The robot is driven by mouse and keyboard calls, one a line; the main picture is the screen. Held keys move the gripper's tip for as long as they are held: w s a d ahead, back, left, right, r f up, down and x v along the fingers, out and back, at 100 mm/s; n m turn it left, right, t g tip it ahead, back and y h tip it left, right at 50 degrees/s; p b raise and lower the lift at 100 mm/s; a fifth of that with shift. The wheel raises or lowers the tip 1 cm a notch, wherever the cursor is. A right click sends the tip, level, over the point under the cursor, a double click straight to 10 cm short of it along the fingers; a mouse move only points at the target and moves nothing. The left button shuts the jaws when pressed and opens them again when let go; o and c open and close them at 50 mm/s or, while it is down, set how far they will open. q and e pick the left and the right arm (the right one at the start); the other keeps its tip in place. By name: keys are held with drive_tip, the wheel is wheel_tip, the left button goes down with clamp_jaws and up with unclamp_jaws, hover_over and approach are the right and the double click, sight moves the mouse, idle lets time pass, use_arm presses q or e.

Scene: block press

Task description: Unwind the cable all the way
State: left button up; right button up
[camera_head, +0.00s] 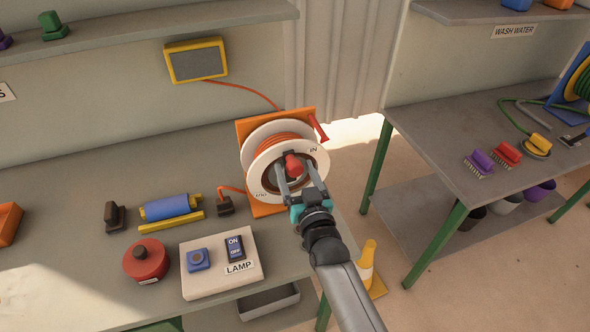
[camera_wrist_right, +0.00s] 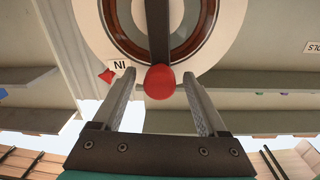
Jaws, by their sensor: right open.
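The cable reel has white discs (camera_head: 254,176) on an orange stand (camera_head: 248,128) at the right end of the bench. Orange cable (camera_head: 277,136) is wound on its drum. The front disc is marked IN and OUT. A dark crank with a red knob (camera_head: 293,166) is on the front; the knob also shows in the wrist view (camera_wrist_right: 160,82). My right gripper (camera_head: 297,172) is open, its two fingers on either side of the knob, with gaps showing in the wrist view. A short orange cable end runs to a black plug (camera_head: 226,206) beside the stand. My left gripper is not seen.
A yellow-framed screen (camera_head: 197,61) hangs on the wall, with an orange cable running toward the reel. The LAMP switch box (camera_head: 218,278), red canister (camera_head: 146,260) and blue roller (camera_head: 167,207) lie left. A second bench (camera_head: 450,140) stands right across a gap.

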drive_tip(key=shift+w+a, duration=0.1)
drive_tip(key=shift+w, duration=0.25)
clamp_jaws()
idle(0.5)
idle(0.8)
